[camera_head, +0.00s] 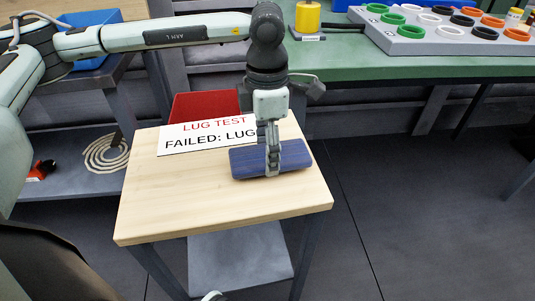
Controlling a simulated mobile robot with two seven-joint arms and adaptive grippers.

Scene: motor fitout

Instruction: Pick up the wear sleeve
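A blue-violet, rounded long piece, which looks like the wear sleeve (244,164), lies on its side on a light wooden table top (215,208). My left gripper (272,160) points straight down over the middle of this piece. Its near finger runs down across the front side of the piece. The far finger is hidden, so I cannot tell whether the fingers press on it. The piece seems to rest on the table.
A sign reading "LUG TEST FAILED: LUG" (195,138) lies behind the piece, with a red bin (205,105) beyond. A green bench (350,62) holds a grey tray (408,46) of colored rings and a yellow cylinder (308,17). The table's front is clear.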

